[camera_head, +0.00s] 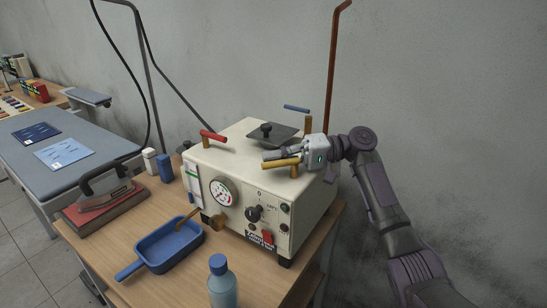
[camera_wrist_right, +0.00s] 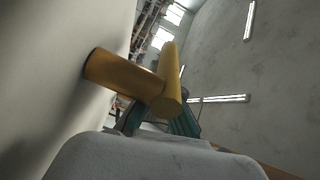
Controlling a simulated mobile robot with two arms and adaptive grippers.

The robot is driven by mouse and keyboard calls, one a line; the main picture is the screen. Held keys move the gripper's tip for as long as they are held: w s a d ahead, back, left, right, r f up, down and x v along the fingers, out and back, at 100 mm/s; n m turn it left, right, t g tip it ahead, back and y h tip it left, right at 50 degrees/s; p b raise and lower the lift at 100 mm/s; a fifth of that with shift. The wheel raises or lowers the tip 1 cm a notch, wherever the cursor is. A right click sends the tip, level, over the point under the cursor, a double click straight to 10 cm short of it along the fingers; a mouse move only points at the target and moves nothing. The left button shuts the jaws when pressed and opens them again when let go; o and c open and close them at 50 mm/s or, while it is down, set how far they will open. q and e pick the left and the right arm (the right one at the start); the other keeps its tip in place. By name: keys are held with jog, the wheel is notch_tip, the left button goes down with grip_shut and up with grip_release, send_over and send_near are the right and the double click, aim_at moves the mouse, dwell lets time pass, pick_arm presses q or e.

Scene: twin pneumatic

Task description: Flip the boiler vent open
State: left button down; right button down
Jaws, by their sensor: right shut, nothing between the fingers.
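The boiler (camera_head: 235,180) is a cream box on the wooden table, with a gauge, knob and switch on its front. On its top are a red-handled lever (camera_head: 214,135) at left, a yellow lever (camera_head: 281,163) at front right and a blue-handled lever (camera_head: 296,108) at back right. A dark plate with a black knob (camera_head: 266,128) lies between them. Which lever is the vent is not readable. My right gripper (camera_head: 272,155) is shut and empty, close behind the yellow lever. The right wrist view shows the yellow lever (camera_wrist_right: 168,85) in front of the fingers; contact is unclear.
A blue tray (camera_head: 195,241) and a blue-capped bottle (camera_head: 222,285) stand before the boiler. An iron (camera_head: 105,190) is at left, beside an ironing board (camera_head: 100,155). A copper pipe (camera_head: 332,70) rises behind the boiler, near the wall.

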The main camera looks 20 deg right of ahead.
jog(key=shift+s+f, duration=0.15)
jog(key=shift+f, duration=0.1)
jog(key=v, duration=1.2)
jog(key=shift+r, duration=0.15)
